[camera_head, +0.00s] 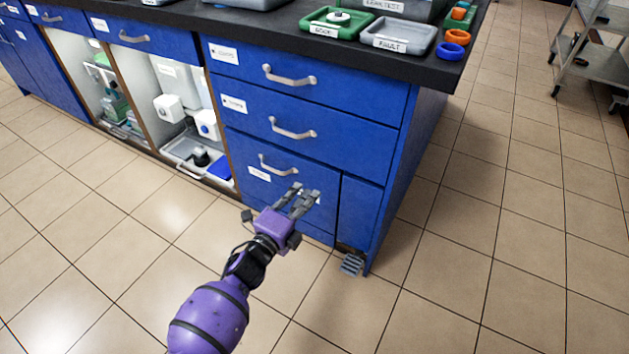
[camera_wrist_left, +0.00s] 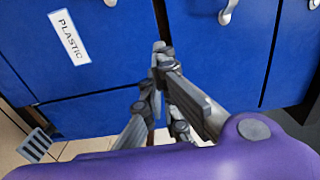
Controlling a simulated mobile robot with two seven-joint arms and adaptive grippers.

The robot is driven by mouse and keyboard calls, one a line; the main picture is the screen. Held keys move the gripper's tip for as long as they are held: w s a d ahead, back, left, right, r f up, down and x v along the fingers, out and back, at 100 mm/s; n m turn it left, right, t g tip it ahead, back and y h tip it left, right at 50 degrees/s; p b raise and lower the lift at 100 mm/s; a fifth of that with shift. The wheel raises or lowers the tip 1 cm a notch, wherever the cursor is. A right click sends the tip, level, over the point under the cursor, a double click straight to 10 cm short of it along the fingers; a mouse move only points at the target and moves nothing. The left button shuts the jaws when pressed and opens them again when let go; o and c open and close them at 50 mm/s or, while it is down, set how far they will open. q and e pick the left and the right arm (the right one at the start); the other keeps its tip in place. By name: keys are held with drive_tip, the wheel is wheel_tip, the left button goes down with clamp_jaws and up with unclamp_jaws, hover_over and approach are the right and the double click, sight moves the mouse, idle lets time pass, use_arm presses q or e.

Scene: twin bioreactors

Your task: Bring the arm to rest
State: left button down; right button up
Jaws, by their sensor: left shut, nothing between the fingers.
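My left gripper (camera_head: 305,194) is at the end of my purple left arm, in front of the lower drawers of a blue cabinet (camera_head: 300,125). Its fingers point toward the cabinet front and hold nothing. In the left wrist view the gripper (camera_wrist_left: 160,50) is shut, with its fingertips close to the blue front near a label reading PLASTIC (camera_wrist_left: 68,36). I cannot tell whether the fingertips touch the cabinet. My right gripper does not show.
The black worktop (camera_head: 450,75) carries a green tray (camera_head: 337,22), a grey tray marked FAULT (camera_head: 399,34) and an orange ring (camera_head: 457,36). Open bays to the left hold white equipment (camera_head: 168,107). A metal cart (camera_head: 593,60) stands at the right. Tiled floor (camera_head: 500,220) is clear.

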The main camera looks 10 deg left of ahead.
use_arm(q)
drive_tip(key=p+v, duration=0.1)
drive_tip(key=v, duration=0.4)
drive_tip(key=shift+s+a+f, duration=0.15)
drive_tip(key=shift+s+a, duration=0.05)
drive_tip(key=shift+s, duration=0.05)
